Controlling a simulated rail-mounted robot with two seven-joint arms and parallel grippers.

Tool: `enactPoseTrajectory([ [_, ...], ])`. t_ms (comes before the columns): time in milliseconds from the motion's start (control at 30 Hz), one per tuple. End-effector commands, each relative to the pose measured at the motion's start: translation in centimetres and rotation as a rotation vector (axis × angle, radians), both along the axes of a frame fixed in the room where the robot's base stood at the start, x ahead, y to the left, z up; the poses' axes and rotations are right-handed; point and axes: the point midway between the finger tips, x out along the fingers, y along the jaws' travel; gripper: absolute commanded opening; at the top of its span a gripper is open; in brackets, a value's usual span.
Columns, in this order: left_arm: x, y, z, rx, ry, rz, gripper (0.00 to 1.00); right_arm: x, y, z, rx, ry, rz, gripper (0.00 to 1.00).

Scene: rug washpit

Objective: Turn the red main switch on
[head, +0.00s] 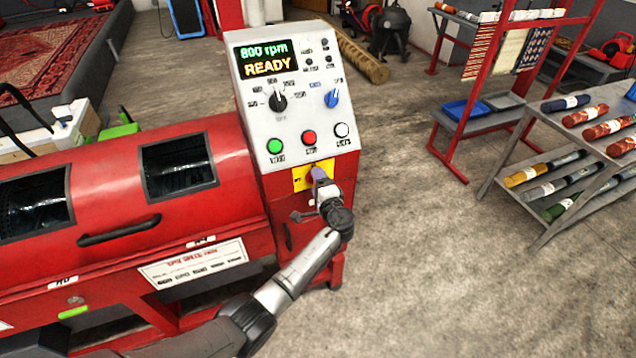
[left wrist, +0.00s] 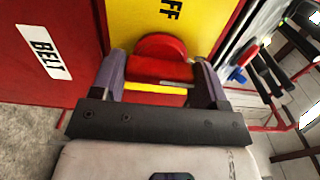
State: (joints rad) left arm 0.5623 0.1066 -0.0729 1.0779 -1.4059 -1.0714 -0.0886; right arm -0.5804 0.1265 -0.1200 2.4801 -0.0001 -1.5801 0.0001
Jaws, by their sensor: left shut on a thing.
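The red main switch (left wrist: 162,60) sits on a yellow plate in the left wrist view, with "FF" lettering visible beside it. The yellow plate (head: 301,180) also shows in the head view, on the red front of the machine below the button panel. My left gripper (left wrist: 158,75) is shut on the red switch, one finger on each side of its handle. In the head view my left gripper (head: 318,176) reaches the plate and hides most of the switch. The panel display (head: 266,59) reads "800 rpm READY". My right gripper is not in view.
The control panel (head: 297,100) above carries a black knob, a blue knob and green, red and white buttons. The red machine drum (head: 110,190) extends left. A red rack (head: 490,125) and a shelf with rolls (head: 560,150) stand right. Bare floor lies between.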

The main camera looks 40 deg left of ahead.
Motion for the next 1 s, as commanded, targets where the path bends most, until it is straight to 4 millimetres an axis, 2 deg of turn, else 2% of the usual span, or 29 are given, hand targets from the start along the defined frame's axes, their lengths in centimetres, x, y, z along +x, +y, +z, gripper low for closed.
enactPoseTrajectory([
  [133, 0.0, 0.0, 0.0, 0.002, 0.002, 0.000, 0.44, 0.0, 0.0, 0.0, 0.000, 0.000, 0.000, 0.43],
  [167, 0.0, 0.0, 0.0, 0.002, 0.002, 0.000, 0.70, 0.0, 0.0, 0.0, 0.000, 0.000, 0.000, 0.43],
  [400, 0.0, 0.0, 0.0, 0.001, 0.000, 0.000, 0.93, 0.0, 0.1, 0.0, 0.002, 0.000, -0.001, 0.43],
  [767, -0.3, -0.6, 0.1, 0.000, 0.001, -0.002, 0.94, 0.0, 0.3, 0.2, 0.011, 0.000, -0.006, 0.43],
  [1000, -2.3, -4.1, 0.1, -0.002, 0.001, -0.003, 0.94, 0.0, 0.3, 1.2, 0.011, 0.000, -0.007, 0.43],
])
